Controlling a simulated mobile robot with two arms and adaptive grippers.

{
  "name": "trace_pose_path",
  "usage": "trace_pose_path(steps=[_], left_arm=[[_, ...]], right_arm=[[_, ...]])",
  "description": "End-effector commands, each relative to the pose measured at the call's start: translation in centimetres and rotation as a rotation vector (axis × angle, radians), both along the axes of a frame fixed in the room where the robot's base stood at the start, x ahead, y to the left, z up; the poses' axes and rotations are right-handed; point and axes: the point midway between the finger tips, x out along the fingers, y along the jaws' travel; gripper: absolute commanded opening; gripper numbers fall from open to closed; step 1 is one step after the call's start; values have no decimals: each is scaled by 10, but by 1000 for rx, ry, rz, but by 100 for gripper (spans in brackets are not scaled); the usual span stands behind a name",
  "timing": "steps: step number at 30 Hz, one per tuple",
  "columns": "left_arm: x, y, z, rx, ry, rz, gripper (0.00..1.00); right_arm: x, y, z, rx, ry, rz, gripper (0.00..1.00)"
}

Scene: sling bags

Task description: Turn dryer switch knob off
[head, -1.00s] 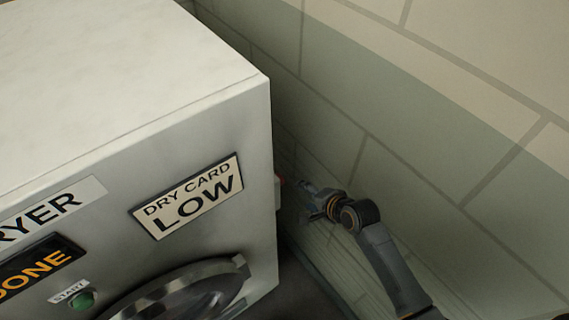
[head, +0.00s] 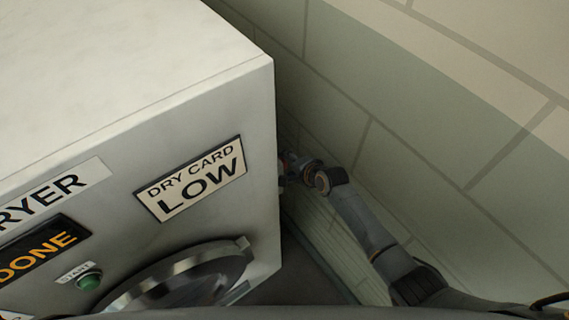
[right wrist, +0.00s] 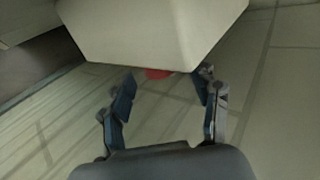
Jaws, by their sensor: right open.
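The dryer (head: 120,70) is a large white box filling the left of the head view, with a "DRY CARD LOW" sign (head: 190,180) on its front. In the right wrist view, a red knob (right wrist: 158,73) shows partly below a pale box (right wrist: 150,30) on the dryer's side, ahead of the fingers. My right gripper (right wrist: 165,90) is open, with its fingers on either side of the red part. I cannot tell whether they touch it. In the head view the right gripper (head: 284,170) is at the dryer's right side, partly hidden by its edge. My left gripper is not in view.
A tiled wall (head: 400,130) stands close on the right, leaving a narrow gap beside the dryer. The dryer's front has a round door (head: 180,280), a green start button (head: 89,282) and a "DONE" display (head: 35,250).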

Motion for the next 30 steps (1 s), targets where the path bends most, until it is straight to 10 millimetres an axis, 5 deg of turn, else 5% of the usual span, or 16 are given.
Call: trace_pose_path(steps=[19, 27, 30], left_arm=[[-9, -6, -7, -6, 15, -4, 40], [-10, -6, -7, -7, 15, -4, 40], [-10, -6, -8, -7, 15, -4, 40]], right_arm=[[16, 12, -16, 0, 0, 1, 61], [16, 12, -16, 1, 0, 1, 6], [16, 12, -16, 1, 0, 1, 6]])
